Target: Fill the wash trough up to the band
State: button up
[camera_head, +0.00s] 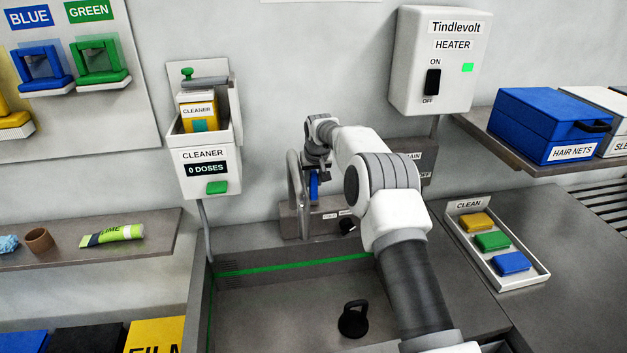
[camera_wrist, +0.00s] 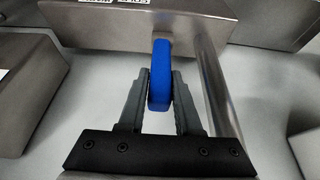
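The wash trough (camera_head: 270,312) is a grey basin at the bottom centre of the head view. A green band (camera_head: 290,265) runs along its inner walls. I can make out no water surface in it; its grey floor shows. A black weight-shaped object with a loop handle (camera_head: 353,320) sits on the floor. A metal tap (camera_head: 294,190) stands on a grey block behind the trough. My gripper (camera_head: 316,174) is at a blue lever (camera_head: 313,187) beside the spout. In the wrist view, the fingers close against both sides of the blue lever (camera_wrist: 160,75).
A cleaner dispenser (camera_head: 205,160) reading "0 DOSES" hangs at left. A heater (camera_head: 438,60) with a green light hangs above right. A clean tray (camera_head: 520,275) with yellow, green and blue blocks lies right of the trough. A shelf (camera_head: 85,255) holds a lime tube.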

grip_shut()
dwell(1.1)
